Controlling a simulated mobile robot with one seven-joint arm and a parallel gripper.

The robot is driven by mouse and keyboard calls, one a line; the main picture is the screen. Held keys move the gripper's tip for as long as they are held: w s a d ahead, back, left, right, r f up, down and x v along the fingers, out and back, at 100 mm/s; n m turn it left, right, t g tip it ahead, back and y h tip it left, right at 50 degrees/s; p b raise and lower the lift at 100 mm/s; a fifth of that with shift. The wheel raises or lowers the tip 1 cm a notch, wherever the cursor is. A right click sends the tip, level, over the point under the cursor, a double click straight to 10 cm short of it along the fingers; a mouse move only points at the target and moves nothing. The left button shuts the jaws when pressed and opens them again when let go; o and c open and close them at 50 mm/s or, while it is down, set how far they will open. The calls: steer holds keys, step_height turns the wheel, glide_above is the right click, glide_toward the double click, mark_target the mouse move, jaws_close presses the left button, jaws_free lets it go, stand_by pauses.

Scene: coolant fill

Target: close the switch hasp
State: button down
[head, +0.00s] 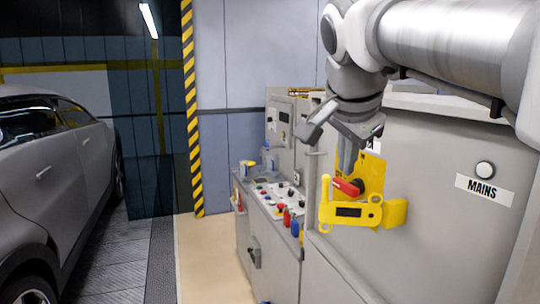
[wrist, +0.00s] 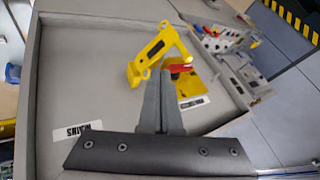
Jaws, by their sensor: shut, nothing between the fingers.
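The yellow switch hasp (head: 350,212) stands out from the grey cabinet front, swung away from the switch. It is a bar with a black slot and a ring at its end; it also shows in the wrist view (wrist: 157,47). The red switch handle (head: 345,187) sits on a yellow backplate (head: 372,172), behind and above the hasp. In the wrist view the red handle (wrist: 180,67) is partly hidden. My gripper (head: 347,170) is shut and empty, just above the handle and hasp. In the wrist view its fingertips (wrist: 160,74) overlap the lower part of the hasp; contact cannot be told.
A MAINS label (head: 484,190) and a round white button (head: 485,168) are on the cabinet at right. A control desk (head: 275,197) with coloured knobs stands to the left. A grey car (head: 50,175) is at far left. Floor between them is clear.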

mark_target(328, 183)
steer(key=w+f+p, duration=0.2)
steer(key=w+f, duration=0.6)
steer(key=w, duration=0.1)
steer(key=shift+w+d, duration=0.15)
steer(key=shift+w, duration=0.05)
stand_by(0.5)
steer(key=shift+w+m+g+h+b, duration=0.3)
steer(key=shift+w+m+h, duration=0.3)
steer(key=shift+w+m, duration=0.55)
steer(key=w+d+m+g+h+p, duration=0.2)
steer(key=w+d+m+g+h, duration=0.1)
steer(key=w+d+m, duration=0.2)
steer(key=w+m, duration=0.2)
steer(key=w, duration=0.2)
steer(key=shift+d+p, duration=0.4)
